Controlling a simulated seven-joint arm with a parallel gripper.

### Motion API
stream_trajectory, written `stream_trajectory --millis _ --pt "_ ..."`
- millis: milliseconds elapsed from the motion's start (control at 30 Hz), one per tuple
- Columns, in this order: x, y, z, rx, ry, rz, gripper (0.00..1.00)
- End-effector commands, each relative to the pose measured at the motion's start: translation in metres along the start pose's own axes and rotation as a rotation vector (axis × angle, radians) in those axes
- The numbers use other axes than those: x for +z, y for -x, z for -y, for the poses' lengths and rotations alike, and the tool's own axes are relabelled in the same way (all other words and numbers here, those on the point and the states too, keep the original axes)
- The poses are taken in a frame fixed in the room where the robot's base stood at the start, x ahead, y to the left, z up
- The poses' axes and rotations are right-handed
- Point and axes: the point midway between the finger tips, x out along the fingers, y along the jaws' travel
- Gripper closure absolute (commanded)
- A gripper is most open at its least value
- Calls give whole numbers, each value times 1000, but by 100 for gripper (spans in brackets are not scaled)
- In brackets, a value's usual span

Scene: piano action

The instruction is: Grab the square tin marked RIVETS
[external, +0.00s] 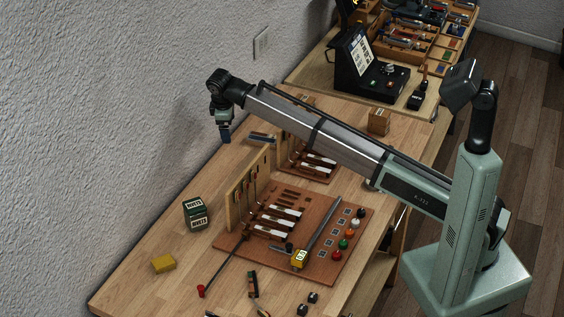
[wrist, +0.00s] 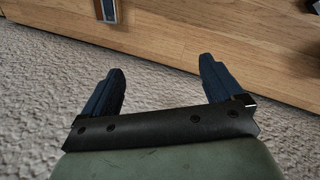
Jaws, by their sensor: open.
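The dark green square tin (external: 195,213) stands on the wooden bench near the wall, left of the piano action model. White labels reading RIVETS show on its top and side. My gripper (external: 225,138) hangs pointing down near the wall, above and to the right of the tin in the external view, and well apart from it. In the wrist view my gripper (wrist: 161,88) has its two dark blue fingers wide apart with nothing between them. The tin is not in the wrist view.
The piano action board (external: 325,270) fills the middle of the bench, with an upright wooden panel (external: 250,187) beside the tin. The bench around the tin is mostly clear.

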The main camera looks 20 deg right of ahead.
Motion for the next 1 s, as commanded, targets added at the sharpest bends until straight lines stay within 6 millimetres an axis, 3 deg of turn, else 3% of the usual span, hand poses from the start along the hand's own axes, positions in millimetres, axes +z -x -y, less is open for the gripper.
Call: stream_trajectory --millis 33,300,400,500,600,767,1000 --pt "-14 12 32 -26 58 -15 6" --pt "-54 70 181 -161 350 -81 6" --pt "-60 87 224 -198 436 -98 6" --pt "-63 99 254 -225 496 -110 6" --pt "-63 106 271 -242 533 -117 6" --pt "-64 104 281 -250 550 -119 6" --pt "-64 76 288 -250 548 -118 6"
